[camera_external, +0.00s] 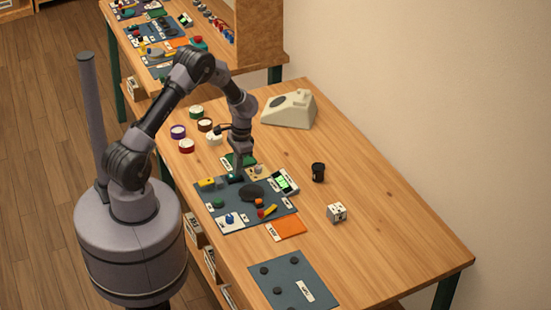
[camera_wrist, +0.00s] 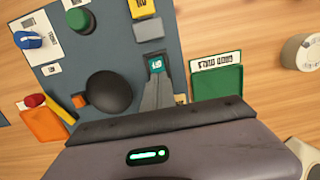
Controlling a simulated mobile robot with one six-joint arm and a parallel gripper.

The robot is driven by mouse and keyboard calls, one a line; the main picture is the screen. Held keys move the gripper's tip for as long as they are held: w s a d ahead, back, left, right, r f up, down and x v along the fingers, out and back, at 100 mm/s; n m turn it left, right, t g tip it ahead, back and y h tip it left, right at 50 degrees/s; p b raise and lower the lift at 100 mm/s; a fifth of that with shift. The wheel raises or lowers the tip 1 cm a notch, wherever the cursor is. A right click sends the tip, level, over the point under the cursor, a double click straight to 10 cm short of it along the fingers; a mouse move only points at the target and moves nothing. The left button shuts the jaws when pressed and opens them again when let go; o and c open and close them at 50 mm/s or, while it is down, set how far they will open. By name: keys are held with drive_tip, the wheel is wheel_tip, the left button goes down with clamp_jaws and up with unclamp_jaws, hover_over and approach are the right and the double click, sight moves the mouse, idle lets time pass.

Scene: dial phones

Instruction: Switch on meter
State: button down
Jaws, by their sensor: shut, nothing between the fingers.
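The meter (camera_external: 284,182) appears to be the small white-framed device at the right edge of the dark board (camera_external: 226,203); its screen glows green. In the wrist view it is hidden behind my gripper's body. My gripper (camera_external: 237,175) is shut and empty, pointing down over the board's far left part. In the wrist view its fingertips (camera_wrist: 155,80) are right beside a teal button with white markings (camera_wrist: 155,64). I cannot tell whether they touch it. A black round dial (camera_wrist: 110,92) lies left of the fingers.
Also on the board are a blue knob (camera_wrist: 30,40), a green button (camera_wrist: 80,20) and a yellow block (camera_wrist: 141,8). A green tray (camera_wrist: 217,84) lies beside it.

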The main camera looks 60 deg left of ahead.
drive_tip(key=shift+s+d+f, duration=0.15)
drive_tip(key=shift+s+f, duration=0.25)
drive_tip(key=shift+f, duration=0.05)
drive_tip(key=shift+s+f, duration=0.1)
drive_tip(key=shift+s, duration=0.5)
drive_tip(key=w+r+p, duration=0.3)
drive_tip(key=r+p, duration=0.2)
drive_tip(key=r, duration=1)
drive_tip(key=shift+a, duration=0.25)
drive_tip(key=s+t+b, duration=0.4)
drive_tip(key=s+b, duration=0.1)
drive_tip(key=b, duration=0.2)
drive_tip(key=b+x, duration=0.2)
drive_tip(key=x, duration=0.2)
drive_tip(key=b+x, duration=0.1)
drive_tip(key=x, duration=0.4)
drive_tip(key=b+x, duration=0.2)
drive_tip(key=x, duration=0.3)
drive_tip(key=shift+s+d+b, duration=0.1)
drive_tip(key=shift+d+b, duration=0.15)
drive_tip(key=shift+b, duration=0.1)
